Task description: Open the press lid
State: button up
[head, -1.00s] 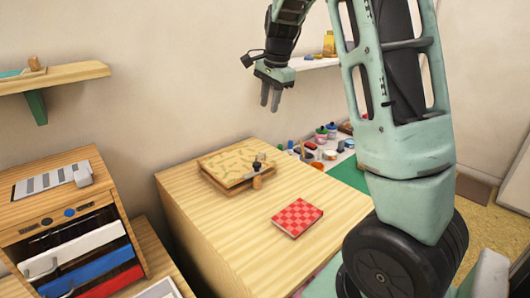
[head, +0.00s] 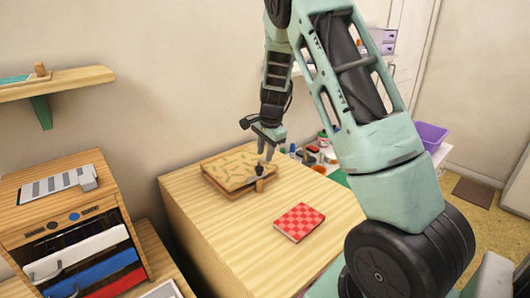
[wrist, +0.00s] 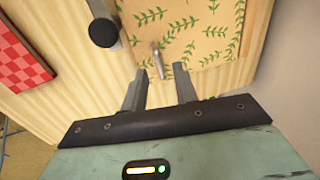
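The press (head: 232,170) lies shut on the wooden cabinet top, its lid covered in a leaf pattern. The patterned lid (wrist: 205,25) also fills the upper right of the wrist view. A small post with a dark round knob (head: 259,168) stands at the press's front right corner; in the wrist view the dark knob (wrist: 103,33) is left of a short metal pin (wrist: 158,60). My gripper (head: 266,156) is just above that corner. In the wrist view its two fingers (wrist: 159,82) are apart with nothing between them, pointing toward the pin and lid edge.
A red checkered book (head: 299,222) lies on the wooden cabinet top (head: 230,235), in front and to the right of the press. A drawer unit (head: 70,215) stands left. Jars and small items (head: 318,155) sit behind right. The cabinet's front is clear.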

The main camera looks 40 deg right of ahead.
jog(key=shift+f, duration=0.4)
grip_shut()
jog(key=shift+w+r+p, duration=0.1)
jog(key=shift+r+p, duration=0.1)
jog(key=shift+p, duration=0.1)
